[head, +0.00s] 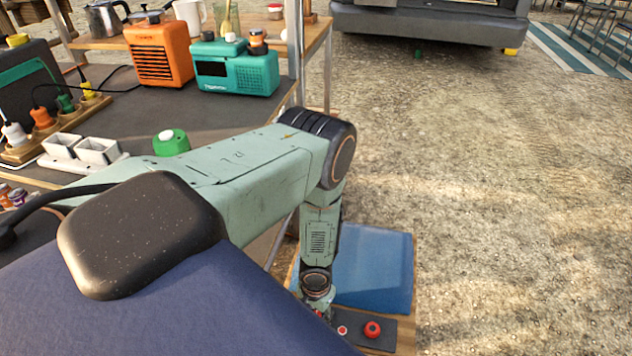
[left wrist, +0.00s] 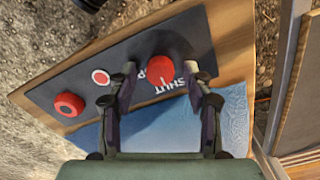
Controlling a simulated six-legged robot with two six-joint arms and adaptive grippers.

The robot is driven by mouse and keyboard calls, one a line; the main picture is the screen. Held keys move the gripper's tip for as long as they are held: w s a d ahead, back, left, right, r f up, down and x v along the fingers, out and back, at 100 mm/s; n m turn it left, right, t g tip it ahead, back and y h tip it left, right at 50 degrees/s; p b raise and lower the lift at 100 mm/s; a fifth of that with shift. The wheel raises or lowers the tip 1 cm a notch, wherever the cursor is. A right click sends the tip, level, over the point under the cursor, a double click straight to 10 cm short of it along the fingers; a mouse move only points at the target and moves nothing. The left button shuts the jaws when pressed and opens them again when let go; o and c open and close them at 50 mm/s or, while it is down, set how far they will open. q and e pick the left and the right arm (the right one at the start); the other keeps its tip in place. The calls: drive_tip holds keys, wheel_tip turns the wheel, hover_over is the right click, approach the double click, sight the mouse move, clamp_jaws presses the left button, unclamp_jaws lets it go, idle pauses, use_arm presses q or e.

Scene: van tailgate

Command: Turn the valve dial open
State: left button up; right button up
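The valve dial (left wrist: 161,72) is a round red knob with a pale pointer line, on a dark panel (left wrist: 120,58). White lettering beside it reads "SHUT"; other lettering is partly covered. In the left wrist view, my left gripper (left wrist: 160,70) has one finger on each side of the dial. The fingers are apart, with visible gaps between the tips and the dial; I cannot tell their height over the panel. My right gripper is not in view.
A second red knob (left wrist: 69,105) and a red-and-white disc (left wrist: 100,77) share the panel. A blue cloth-like pad (head: 372,270) lies beside it. A table (head: 225,105) with an orange heater (head: 160,53) and teal radio (head: 235,68) stands behind. Gravel ground at right is clear.

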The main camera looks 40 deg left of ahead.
use_arm(q)
clamp_jaws()
drive_tip(key=shift+m, duration=0.3)
drive_tip(key=m, duration=1.3)
drive_tip(key=shift+m, duration=2.4)
